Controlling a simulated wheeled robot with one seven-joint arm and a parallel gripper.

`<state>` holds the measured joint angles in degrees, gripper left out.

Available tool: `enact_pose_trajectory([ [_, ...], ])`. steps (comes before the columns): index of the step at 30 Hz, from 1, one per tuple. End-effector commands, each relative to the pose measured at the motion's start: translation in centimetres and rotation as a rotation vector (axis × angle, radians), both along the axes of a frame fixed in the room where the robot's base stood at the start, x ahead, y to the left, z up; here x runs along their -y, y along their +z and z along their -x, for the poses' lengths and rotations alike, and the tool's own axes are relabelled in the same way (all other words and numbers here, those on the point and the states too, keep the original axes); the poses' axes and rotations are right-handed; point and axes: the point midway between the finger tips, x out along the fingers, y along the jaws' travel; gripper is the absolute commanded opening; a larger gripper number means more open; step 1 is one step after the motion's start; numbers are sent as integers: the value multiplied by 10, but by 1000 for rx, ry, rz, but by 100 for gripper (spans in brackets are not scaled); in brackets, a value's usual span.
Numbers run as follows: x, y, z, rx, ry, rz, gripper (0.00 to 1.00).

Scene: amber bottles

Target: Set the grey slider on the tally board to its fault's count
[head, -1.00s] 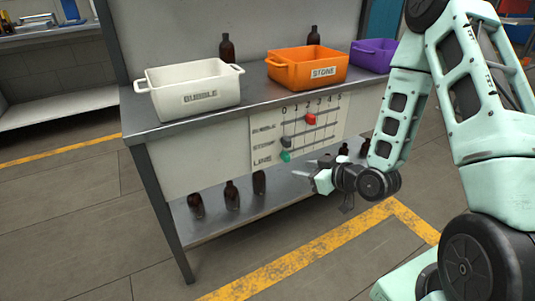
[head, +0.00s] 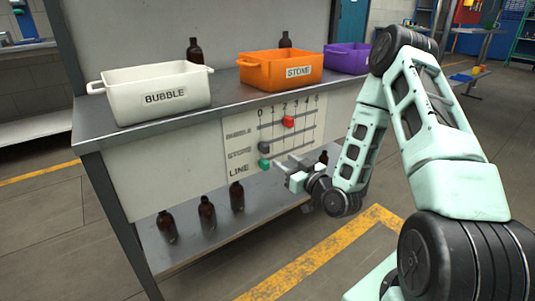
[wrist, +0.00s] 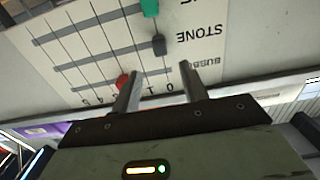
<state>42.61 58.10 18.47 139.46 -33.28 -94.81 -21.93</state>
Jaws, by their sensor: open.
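The tally board (head: 292,140) hangs on the bench front, with rows BUBBLE, STONE and LINE and a scale from 0 to 5. The grey slider (head: 263,147) sits at the left, 0 end of the STONE row. The red slider (head: 288,121) is partway along the BUBBLE row. The green slider (head: 264,162) is at the left end of the LINE row. My gripper (head: 284,166) is open and empty, in front of the board's lower part. In the wrist view, the grey slider (wrist: 159,45) shows beyond the gap between my fingertips (wrist: 157,80), apart from them.
A white BUBBLE bin (head: 155,95), an orange STONE bin (head: 268,74) and a purple bin (head: 345,60) stand on the bench top. Amber bottles (head: 195,50) stand behind the bins. Several more (head: 207,213) stand on the lower shelf (head: 190,250). Floor in front is clear.

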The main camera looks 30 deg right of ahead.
Motion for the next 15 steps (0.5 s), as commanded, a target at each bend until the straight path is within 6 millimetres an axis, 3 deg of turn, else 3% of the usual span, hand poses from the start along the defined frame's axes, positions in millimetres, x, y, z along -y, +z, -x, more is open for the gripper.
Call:
enact_pose_trajectory([
  [9,-3,-1,-65,2,1,-1,44],
  [15,-3,-1,-90,0,0,-1,44],
])
